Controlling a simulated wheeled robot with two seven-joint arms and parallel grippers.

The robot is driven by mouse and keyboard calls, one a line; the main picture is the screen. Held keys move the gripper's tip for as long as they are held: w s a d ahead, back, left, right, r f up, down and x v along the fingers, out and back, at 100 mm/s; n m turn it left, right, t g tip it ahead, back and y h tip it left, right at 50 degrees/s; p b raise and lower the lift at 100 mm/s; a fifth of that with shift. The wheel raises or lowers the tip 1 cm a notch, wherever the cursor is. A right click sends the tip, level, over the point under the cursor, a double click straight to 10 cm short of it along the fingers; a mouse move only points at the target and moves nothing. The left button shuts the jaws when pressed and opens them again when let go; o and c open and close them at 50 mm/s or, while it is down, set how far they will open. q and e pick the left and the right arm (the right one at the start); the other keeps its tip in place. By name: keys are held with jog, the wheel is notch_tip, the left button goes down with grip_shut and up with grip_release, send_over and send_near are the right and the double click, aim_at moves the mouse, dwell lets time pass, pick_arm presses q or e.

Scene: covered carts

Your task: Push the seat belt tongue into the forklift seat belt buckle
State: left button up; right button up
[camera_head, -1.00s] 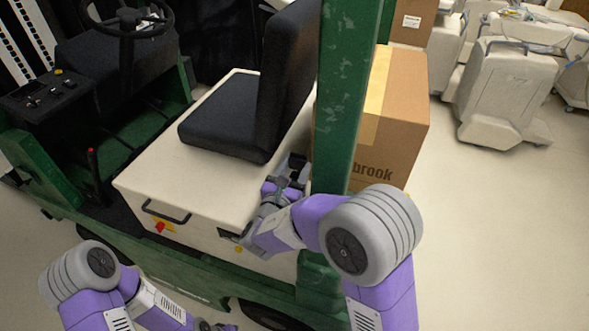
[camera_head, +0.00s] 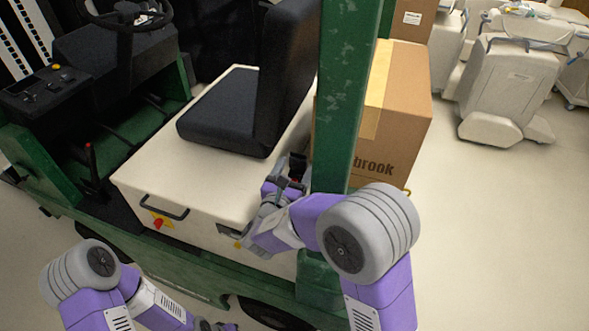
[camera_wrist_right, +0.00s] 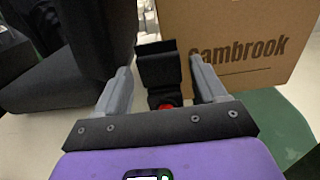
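A black seat belt buckle with a red button (camera_wrist_right: 165,103) stands between the fingers of my right gripper (camera_wrist_right: 160,65) in the right wrist view. A gap shows between the buckle and each finger, so the gripper looks open around it. In the head view, my right gripper (camera_head: 290,168) is beside the black seat (camera_head: 232,112), near the green post. The red button also shows there, small. I cannot make out a separate belt tongue. My left gripper (camera_head: 212,325) is low at the bottom edge, mostly cut off.
A green forklift post (camera_head: 343,110) rises right beside my right arm. A cardboard box (camera_head: 400,115) stands behind it. The cream seat base (camera_head: 150,172) has a black handle.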

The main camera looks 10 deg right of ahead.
jog(key=shift+o, duration=0.5)
jog(key=v, duration=0.7)
jog(key=shift+s+a, duration=0.2)
jog(key=shift+s, duration=0.05)
